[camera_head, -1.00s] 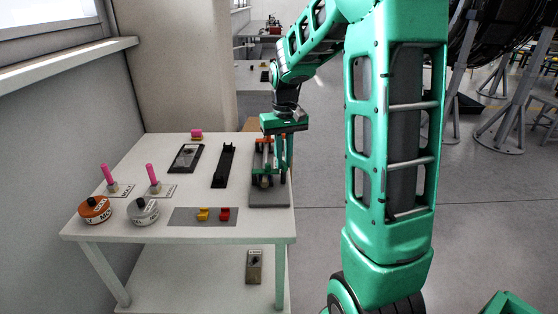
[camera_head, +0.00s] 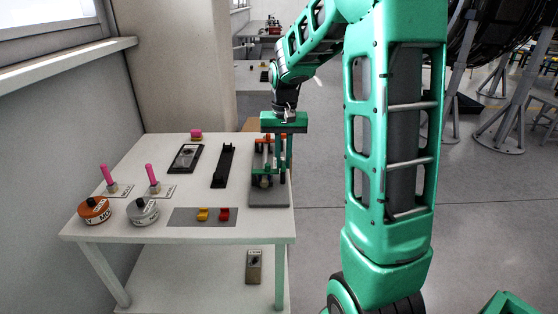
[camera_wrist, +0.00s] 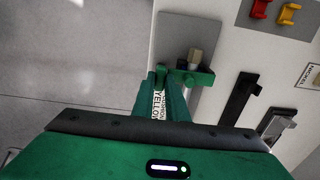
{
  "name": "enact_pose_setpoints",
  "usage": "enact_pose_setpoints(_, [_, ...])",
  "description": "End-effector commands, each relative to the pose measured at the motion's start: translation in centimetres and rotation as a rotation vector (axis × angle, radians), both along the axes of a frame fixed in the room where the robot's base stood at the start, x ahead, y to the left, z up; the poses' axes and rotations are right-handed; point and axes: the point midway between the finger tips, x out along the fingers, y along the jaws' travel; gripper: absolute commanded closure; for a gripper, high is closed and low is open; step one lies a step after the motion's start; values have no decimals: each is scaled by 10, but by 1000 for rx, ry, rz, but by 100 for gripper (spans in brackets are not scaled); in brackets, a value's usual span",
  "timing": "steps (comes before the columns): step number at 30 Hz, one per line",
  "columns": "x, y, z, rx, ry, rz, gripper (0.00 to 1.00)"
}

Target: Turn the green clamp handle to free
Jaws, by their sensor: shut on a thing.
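The green clamp handle (camera_wrist: 200,77) shows in the wrist view as a short green bar with rounded ends, beside a tan block. My gripper (camera_head: 279,178) is lowered over the clamp fixture at the table's right edge. In the wrist view my fingers (camera_wrist: 165,80) are close together at the left end of the green bar and shut on it; the exact contact is partly hidden. A white label reading "CUSHION YELLOW" (camera_wrist: 158,104) shows between the fingers. The fixture's grey base plate (camera_head: 268,199) lies flat on the table, its upper part mostly hidden by my fingers.
The white table (camera_head: 110,228) also bears a black bracket (camera_head: 223,166), a dark plate (camera_head: 186,157), pink-handled pegs (camera_head: 153,174), an orange round can (camera_head: 95,210) and a grey one (camera_head: 143,211). Yellow (camera_head: 203,214) and red blocks (camera_head: 223,214) sit near the front. Floor right of the table is open.

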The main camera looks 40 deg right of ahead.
Motion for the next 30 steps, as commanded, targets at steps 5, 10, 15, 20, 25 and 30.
enact_pose_setpoints(5, [4, 3, 2, 1, -9, 10, 69])
enact_pose_setpoints(10, [2, 2, 1, 1, -4, 7, 69])
enact_pose_setpoints(15, [1, 2, 3, 0, -3, 5, 69])
enact_pose_setpoints(20, [2, 1, 19, 0, -5, 5, 69])
enact_pose_setpoints(25, [3, 2, 50, -1, -7, 6, 69])
enact_pose_setpoints(30, [4, 2, 80, 0, -6, 7, 69])
